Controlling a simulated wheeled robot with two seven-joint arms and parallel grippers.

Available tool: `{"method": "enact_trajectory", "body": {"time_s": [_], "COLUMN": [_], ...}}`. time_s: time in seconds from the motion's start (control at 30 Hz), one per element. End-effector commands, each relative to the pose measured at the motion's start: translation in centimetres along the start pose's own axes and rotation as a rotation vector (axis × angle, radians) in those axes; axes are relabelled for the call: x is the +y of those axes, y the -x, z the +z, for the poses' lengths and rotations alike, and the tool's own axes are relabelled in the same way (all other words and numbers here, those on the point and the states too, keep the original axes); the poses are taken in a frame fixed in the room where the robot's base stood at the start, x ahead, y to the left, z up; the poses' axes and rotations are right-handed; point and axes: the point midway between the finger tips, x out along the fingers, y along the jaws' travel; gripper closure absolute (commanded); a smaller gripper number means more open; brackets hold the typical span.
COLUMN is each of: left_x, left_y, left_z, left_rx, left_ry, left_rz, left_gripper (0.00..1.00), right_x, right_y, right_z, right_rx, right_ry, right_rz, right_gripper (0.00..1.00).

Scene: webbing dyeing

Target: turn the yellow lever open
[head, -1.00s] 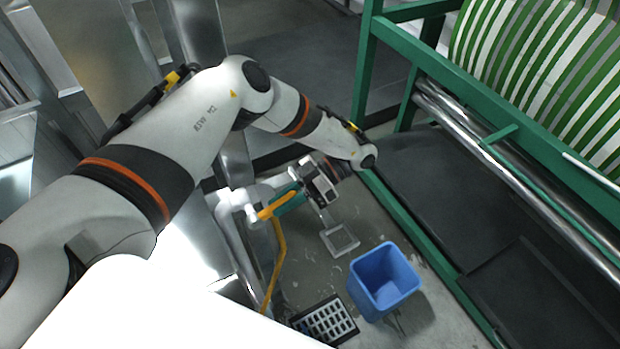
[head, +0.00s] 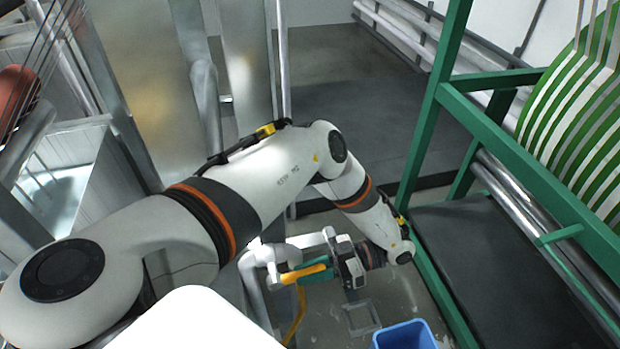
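The yellow lever (head: 303,274) sits on a teal valve part beside light grey pipework (head: 262,262), low in the middle of the head view. It lies roughly level in the picture, rising slightly to the right. My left gripper (head: 338,258) is at the lever's right end, with its body just right of it. The fingers are small and partly hidden against the pipe and lever, so I cannot tell whether they touch it or how far they are apart. My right gripper is out of view.
A blue bucket (head: 405,336) stands on the floor below and right of the gripper. A green machine frame (head: 425,150) with green-striped webbing (head: 575,110) stands at right. A yellow hose (head: 297,315) hangs below the lever. Metal panels (head: 245,90) stand behind my arm.

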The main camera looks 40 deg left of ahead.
Motion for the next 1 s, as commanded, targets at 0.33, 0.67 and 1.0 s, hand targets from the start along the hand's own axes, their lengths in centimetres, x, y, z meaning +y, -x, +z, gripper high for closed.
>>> {"method": "enact_trajectory", "body": {"time_s": [0.33, 0.67, 1.0], "left_x": [0.0, 0.6, 1.8], "left_y": [0.0, 0.5, 1.3], "left_z": [0.0, 3.6, 8.9], "left_rx": [0.001, 0.003, 0.003], "left_ry": [-0.001, 0.0, -0.002], "left_rz": [0.0, -0.001, -0.002], "left_gripper": [0.59, 0.59, 0.59], "right_x": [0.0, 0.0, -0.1], "right_y": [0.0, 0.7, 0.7], "right_z": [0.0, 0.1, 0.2], "right_rx": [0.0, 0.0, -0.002], "right_ry": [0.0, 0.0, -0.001], "right_rz": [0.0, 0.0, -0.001], "right_gripper": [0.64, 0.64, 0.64]}}
